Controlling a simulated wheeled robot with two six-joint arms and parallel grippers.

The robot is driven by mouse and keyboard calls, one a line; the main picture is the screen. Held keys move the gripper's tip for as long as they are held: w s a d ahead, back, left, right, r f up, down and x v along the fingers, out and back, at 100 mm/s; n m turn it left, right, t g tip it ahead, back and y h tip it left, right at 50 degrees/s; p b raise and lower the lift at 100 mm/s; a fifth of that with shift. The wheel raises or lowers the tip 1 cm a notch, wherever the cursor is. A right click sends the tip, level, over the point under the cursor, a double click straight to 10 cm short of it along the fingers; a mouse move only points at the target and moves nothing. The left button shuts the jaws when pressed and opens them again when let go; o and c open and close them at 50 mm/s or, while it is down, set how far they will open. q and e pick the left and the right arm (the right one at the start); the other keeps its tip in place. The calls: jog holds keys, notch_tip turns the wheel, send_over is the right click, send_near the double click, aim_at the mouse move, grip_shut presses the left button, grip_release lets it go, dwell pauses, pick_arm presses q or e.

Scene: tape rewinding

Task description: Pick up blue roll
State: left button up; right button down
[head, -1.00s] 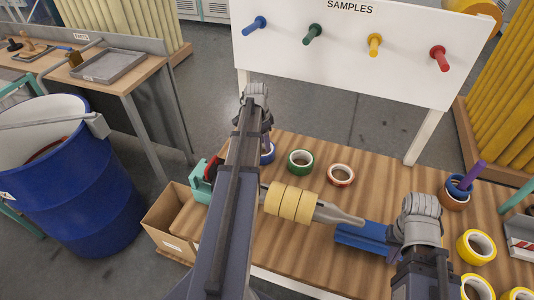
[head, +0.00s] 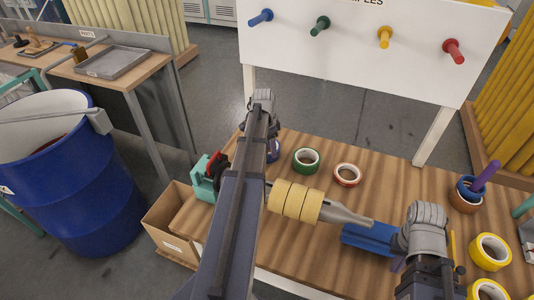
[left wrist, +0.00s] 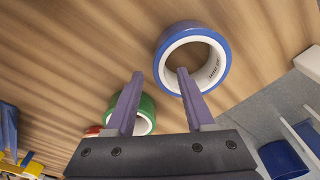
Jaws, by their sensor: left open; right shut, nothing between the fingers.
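The blue roll (left wrist: 222,46) lies flat on the wooden table and shows fully in the left wrist view, except where a finger crosses its near side. In the head view the blue roll (head: 274,156) is partly hidden by my left arm and gripper. My left gripper (left wrist: 160,73) is open and empty. In the left wrist view one finger's tip appears over the roll's hole and the other is left of its rim. I cannot tell how high the tips are. My right gripper (head: 397,264) is shut and empty near the blue block at the table's front.
A green roll (head: 306,161) and a red-edged roll (head: 347,175) lie right of the blue roll. A spindle carries tan rolls (head: 296,202) in front. The samples board (head: 350,60) is behind.

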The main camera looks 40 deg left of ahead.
pick_arm(q)
notch_tip(320, 180, down, 4)
jog(key=b, duration=0.2)
jog(key=shift+w+d+r+b, duration=0.15)
jog(key=shift+r+b, duration=0.05)
jog(key=shift+b, duration=0.1)
pick_arm(e)
notch_tip(320, 180, down, 4)
jog(key=shift+r, duration=0.2)
pick_arm(q)
jog(key=shift+r, duration=0.1)
pick_arm(e)
jog(key=shift+r, duration=0.1)
pick_arm(q)
grip_shut()
